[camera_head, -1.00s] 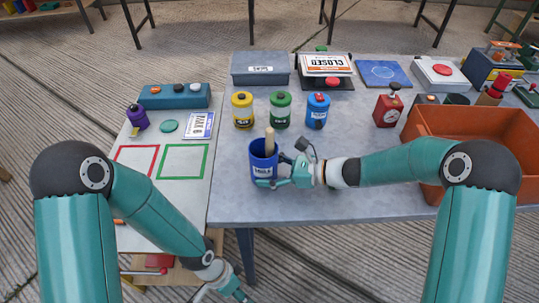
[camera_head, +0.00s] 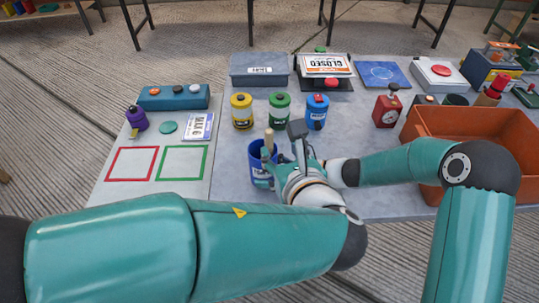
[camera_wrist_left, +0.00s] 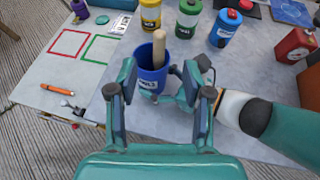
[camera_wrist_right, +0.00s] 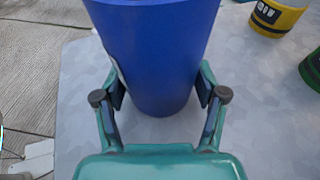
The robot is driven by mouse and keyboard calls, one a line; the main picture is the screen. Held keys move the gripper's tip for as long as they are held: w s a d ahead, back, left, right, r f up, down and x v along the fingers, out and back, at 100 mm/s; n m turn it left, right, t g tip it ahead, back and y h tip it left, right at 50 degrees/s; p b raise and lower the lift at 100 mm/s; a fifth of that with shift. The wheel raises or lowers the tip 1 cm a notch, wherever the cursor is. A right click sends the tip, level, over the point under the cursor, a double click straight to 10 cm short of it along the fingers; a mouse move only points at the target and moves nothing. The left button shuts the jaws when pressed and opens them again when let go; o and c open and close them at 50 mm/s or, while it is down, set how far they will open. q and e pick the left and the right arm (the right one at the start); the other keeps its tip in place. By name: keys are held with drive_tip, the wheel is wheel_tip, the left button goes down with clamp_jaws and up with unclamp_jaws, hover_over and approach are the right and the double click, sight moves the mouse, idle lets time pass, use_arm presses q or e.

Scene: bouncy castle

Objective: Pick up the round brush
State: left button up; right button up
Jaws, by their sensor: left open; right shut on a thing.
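A pale wooden handle (camera_head: 269,138) sticks up out of a blue cup (camera_head: 257,163) on the grey table; the brush's lower end is hidden inside. The handle (camera_wrist_left: 158,48) and cup (camera_wrist_left: 151,78) also show in the left wrist view. My left gripper (camera_wrist_left: 158,82) is open and empty, pointing toward the cup, with the handle between its fingers in the picture but not gripped. My right gripper (camera_wrist_right: 160,92) is shut on the blue cup (camera_wrist_right: 152,50), a finger on each side.
Yellow (camera_head: 242,111), green (camera_head: 279,107) and blue (camera_head: 316,112) canisters stand behind the cup. An orange bin (camera_head: 470,135) is at the right. A pale board (camera_head: 120,190) with red and green outlined squares lies at the left. An orange marker (camera_wrist_left: 58,90) lies on the board.

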sight(270, 136)
use_arm(q)
drive_tip(key=x, duration=1.1)
drive_tip(key=shift+f, duration=0.1)
drive_tip(key=shift+c, duration=0.3)
clamp_jaws()
